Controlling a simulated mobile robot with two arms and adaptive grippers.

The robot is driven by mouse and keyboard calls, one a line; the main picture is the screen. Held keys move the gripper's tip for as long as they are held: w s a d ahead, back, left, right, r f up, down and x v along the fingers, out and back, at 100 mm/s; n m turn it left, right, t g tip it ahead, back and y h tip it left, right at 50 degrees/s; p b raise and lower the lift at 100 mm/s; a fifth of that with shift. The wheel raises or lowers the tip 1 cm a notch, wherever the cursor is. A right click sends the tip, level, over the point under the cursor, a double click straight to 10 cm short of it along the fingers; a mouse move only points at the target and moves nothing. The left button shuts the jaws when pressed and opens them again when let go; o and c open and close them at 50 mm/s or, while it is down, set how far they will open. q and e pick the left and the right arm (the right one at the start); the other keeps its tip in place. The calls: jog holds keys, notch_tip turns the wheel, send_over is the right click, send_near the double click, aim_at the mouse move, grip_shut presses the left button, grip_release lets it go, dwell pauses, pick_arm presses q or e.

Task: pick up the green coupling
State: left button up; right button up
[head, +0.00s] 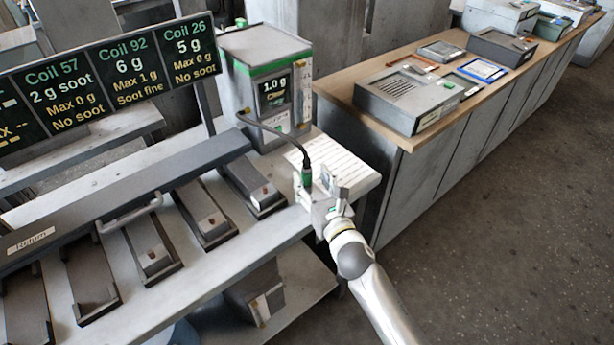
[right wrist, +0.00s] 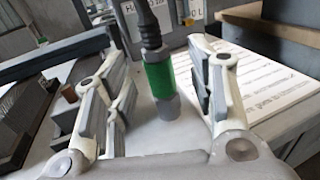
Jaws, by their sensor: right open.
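The green coupling (head: 306,178) is at the lower end of a dark hose that runs from the grey box with the 1.0 g display (head: 274,95). In the right wrist view the coupling (right wrist: 159,80) is upright, with a grey metal tip below and the black hose above. My right gripper (head: 317,182) is at the coupling. In the right wrist view my right gripper (right wrist: 160,88) is open, its fingers on either side of the coupling with visible gaps. I cannot tell whether the coupling's tip touches the bench. My left gripper is not in view.
A white printed sheet (head: 335,165) lies beside the coupling on the bench. Metal blocks on dark rails (head: 205,224) and a long grey bar with a handle (head: 128,200) are to the left. A wooden-topped counter (head: 345,87) with boxes stands behind right.

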aim_at(309, 177)
jog(key=shift+x, duration=1.8)
jog(key=shift+s, duration=0.1)
grip_shut()
